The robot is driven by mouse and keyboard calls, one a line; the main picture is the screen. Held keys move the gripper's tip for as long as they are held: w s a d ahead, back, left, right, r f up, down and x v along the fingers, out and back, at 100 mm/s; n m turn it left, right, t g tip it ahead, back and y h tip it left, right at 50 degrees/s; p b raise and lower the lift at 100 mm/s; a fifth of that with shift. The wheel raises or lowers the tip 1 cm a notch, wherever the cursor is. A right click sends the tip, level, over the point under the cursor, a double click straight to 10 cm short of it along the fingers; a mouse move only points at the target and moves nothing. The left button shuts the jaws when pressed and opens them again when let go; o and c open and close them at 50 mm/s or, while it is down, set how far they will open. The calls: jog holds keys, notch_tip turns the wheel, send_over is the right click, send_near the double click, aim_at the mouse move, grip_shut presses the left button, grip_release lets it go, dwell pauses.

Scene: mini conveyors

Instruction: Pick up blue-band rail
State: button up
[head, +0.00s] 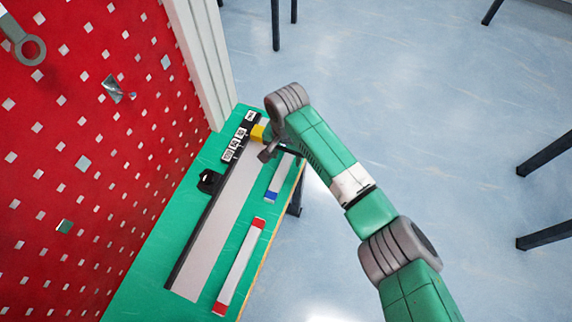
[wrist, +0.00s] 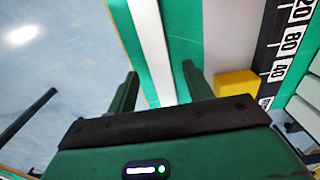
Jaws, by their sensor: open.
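The blue-band rail (head: 279,180) is a pale, narrow strip lying on the green table near its right edge. Its near end has a blue band; its far end is hidden by my gripper. My gripper (head: 282,153) is over the far part of this rail. In the wrist view a pale rail (wrist: 151,48) runs between the two dark green fingers of my gripper (wrist: 162,80), which are apart and hold nothing. No coloured band shows there. I cannot tell the height of the fingertips above the rail.
A red-band rail (head: 240,266) lies nearer on the green table (head: 150,275). A long grey conveyor belt (head: 215,235) runs beside both. A yellow block (head: 257,133) and number labels (head: 235,145) are at its far end. A red pegboard (head: 80,150) rises at left.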

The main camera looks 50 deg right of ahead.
jog(key=shift+f, duration=0.85)
jog(key=shift+r, duration=0.1)
grip_shut()
jog(key=shift+r, duration=0.15)
jog(key=shift+r, duration=0.35)
jog(key=r, duration=0.1)
jog(key=r+p, duration=0.2)
jog(key=shift+s+a, duration=0.3)
jog(key=s+a+r+p, duration=0.1)
jog(key=s+a+p, duration=0.3)
jog(key=s+a, duration=0.5)
jog(key=s, duration=0.3)
jog(key=shift+p, duration=0.3)
